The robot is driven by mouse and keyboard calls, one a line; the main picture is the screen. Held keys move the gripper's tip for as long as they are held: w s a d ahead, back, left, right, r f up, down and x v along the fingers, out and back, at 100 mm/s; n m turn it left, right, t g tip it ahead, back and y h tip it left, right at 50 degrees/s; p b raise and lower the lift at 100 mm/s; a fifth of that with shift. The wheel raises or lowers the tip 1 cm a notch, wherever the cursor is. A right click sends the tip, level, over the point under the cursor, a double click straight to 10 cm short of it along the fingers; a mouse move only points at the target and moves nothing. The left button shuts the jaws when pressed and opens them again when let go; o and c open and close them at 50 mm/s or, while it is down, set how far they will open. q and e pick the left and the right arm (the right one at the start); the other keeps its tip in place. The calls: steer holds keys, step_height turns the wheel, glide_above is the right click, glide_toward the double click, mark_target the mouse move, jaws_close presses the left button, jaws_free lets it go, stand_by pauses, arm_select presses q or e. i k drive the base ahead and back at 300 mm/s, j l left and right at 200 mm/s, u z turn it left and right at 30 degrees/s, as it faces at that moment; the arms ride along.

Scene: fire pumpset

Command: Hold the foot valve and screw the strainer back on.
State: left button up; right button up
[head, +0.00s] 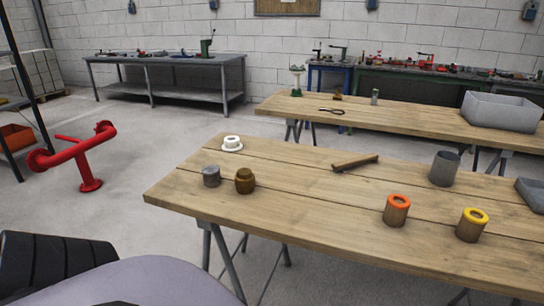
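On the near wooden table (300,215), a brass, rounded fitting that looks like the foot valve (244,182) stands upright near the left end. A short grey cylinder that may be the strainer (211,177) stands just left of it, apart from it. Fine details of both are too small to tell. Neither of my grippers shows in the head view. Only parts of my own body show at the lower left, short of the table.
The near table also holds a white flanged ring (232,145), a wooden-handled tool (355,162), a grey metal cup (444,168), an orange-topped cylinder (396,211) and a yellow-topped cylinder (472,226). A red pipe stand (88,165) is on the floor at left. The table's front middle is clear.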

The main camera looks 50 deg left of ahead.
mark_target(244, 180)
steer(key=u, duration=1.85)
